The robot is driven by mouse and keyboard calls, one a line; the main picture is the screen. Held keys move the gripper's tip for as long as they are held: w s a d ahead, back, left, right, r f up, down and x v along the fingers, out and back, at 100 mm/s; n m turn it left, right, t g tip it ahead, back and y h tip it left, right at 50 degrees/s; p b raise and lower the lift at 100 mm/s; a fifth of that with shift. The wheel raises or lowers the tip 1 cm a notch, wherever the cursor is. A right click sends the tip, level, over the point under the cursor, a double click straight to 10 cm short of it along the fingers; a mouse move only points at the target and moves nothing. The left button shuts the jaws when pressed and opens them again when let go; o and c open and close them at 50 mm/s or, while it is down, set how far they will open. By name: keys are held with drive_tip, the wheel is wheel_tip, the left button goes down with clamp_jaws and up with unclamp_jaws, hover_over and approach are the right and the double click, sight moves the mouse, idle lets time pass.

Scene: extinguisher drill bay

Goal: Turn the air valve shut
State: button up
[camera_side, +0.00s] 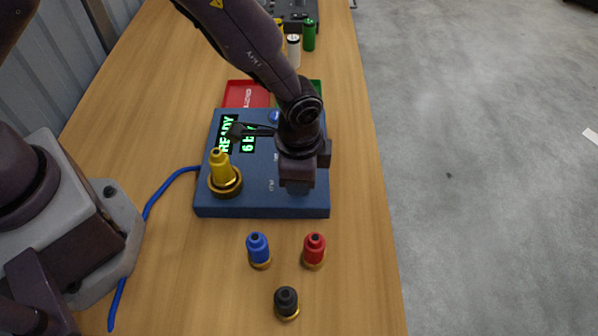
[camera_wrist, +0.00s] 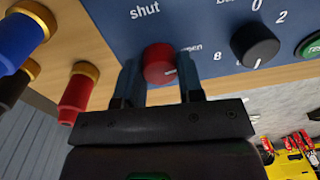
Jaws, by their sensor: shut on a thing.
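The air valve is a red round knob (camera_wrist: 157,60) on the blue panel box (camera_side: 205,205). In the wrist view the word "shut" is printed to its upper left and "open", partly covered, to its right. The knob's pale pointer mark is at its right side, toward "open". My gripper (camera_wrist: 160,84) is shut on the knob, one finger on each side. In the side view my gripper (camera_side: 297,186) is down at the box's front right and hides the knob.
A yellow fitting (camera_side: 221,172) stands on the box beside a lit display (camera_side: 228,132). Blue (camera_side: 257,248), red (camera_side: 314,248) and black (camera_side: 286,300) fittings stand in front. A red tray (camera_side: 245,94) lies behind. A blue hose (camera_side: 154,199) runs left. A black dial (camera_wrist: 255,44) is near my gripper.

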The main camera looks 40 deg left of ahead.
drive_tip(key=n, duration=1.2)
drive_tip(key=shift+a+g, duration=0.1)
drive_tip(key=shift+g, duration=0.2)
drive_tip(key=shift+n, duration=2.1)
drive_tip(key=o, duration=0.9)
drive_tip(key=shift+r, duration=0.1)
